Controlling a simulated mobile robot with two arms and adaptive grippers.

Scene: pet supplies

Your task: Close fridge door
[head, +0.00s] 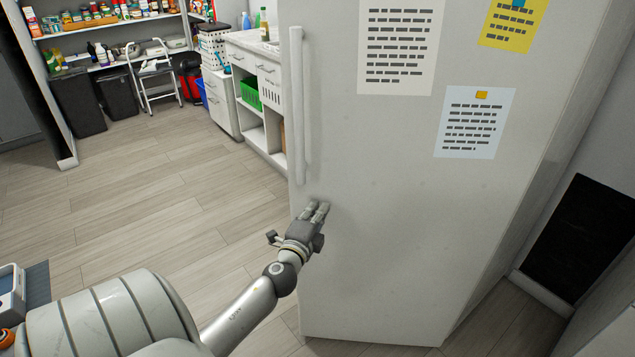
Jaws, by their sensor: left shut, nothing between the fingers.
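The fridge (480,220) stands upright and fills the middle and right of the head view. Its light grey door (385,230) faces me, with paper notes stuck on the upper part. A long vertical handle (299,105) runs along the door's left edge. My left gripper (316,211) is shut and empty, with its fingertips at the door's lower left, just below the handle. I cannot tell whether the fingertips touch the door. No gap between door and fridge body is clear from here. My right gripper is not in view.
A white counter unit (262,75) with drawers stands behind the fridge's left edge. Shelves (105,20), a dark bin (80,105) and a step ladder (155,72) are at the back left. Open wooden floor (150,200) lies left of the fridge.

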